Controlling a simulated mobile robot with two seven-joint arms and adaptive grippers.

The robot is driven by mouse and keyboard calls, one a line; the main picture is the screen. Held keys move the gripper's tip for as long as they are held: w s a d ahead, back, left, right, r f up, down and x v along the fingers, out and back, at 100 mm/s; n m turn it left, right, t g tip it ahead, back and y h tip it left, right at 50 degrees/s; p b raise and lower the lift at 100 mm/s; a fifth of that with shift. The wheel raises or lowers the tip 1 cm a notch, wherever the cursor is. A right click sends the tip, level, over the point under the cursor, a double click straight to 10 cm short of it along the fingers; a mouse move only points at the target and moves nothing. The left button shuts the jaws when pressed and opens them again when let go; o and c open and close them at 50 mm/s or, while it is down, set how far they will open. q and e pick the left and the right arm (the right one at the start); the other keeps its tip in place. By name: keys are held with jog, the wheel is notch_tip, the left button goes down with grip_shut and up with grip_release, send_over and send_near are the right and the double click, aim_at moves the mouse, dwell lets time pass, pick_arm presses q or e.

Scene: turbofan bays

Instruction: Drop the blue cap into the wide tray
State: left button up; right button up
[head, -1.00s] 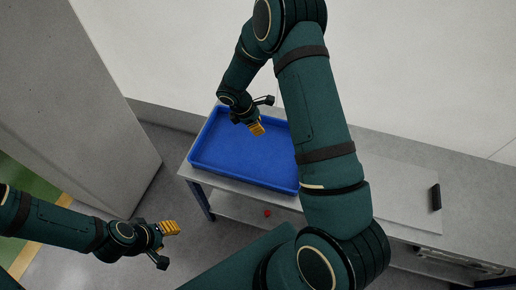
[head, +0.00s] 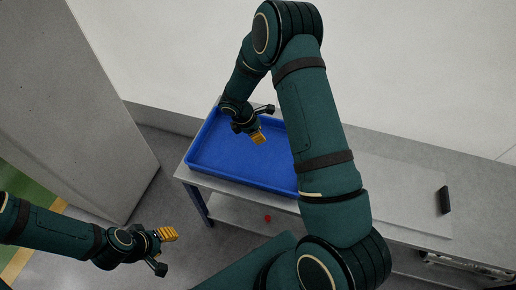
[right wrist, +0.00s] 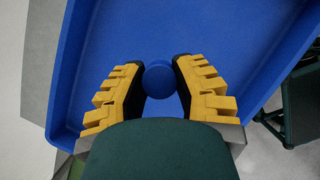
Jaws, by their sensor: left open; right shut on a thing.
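The wide blue tray (head: 225,168) sits on a grey table in the head view, and its floor and walls fill much of the right wrist view (right wrist: 230,40). My right gripper (head: 265,124) is above the tray. In the right wrist view its yellow-padded fingers (right wrist: 160,88) are shut on the round blue cap (right wrist: 160,78), which lies over the tray floor in that view. The cap cannot be made out in the head view. My left gripper (head: 168,252) is open and empty, over the floor to the left of the table.
The table top (head: 400,205) right of the tray is mostly bare, with a small black block (head: 443,200) on it. A small red thing (head: 267,217) lies below the tray's front edge. A tall grey panel (head: 75,95) stands at the left.

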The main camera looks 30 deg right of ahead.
jog(key=o, duration=0.8)
jog(key=shift+o, duration=0.2)
jog(key=v, duration=1.2)
jog(key=s+a+f+m+t+y, duration=0.1)
jog(key=s+a+f+m+y, duration=0.3)
jog(key=s+a+f+m, duration=0.3)
jog(key=s+a+f+m+t+y, duration=0.2)
jog(key=s+a+f+m+y, duration=0.2)
jog(key=s+a+m, duration=0.5)
notch_tip(320, 180, down, 3)
jog(key=shift+s+a+r+m, duration=0.1)
jog(key=shift+s+a+m, duration=0.45)
jog(key=shift+s, duration=0.55)
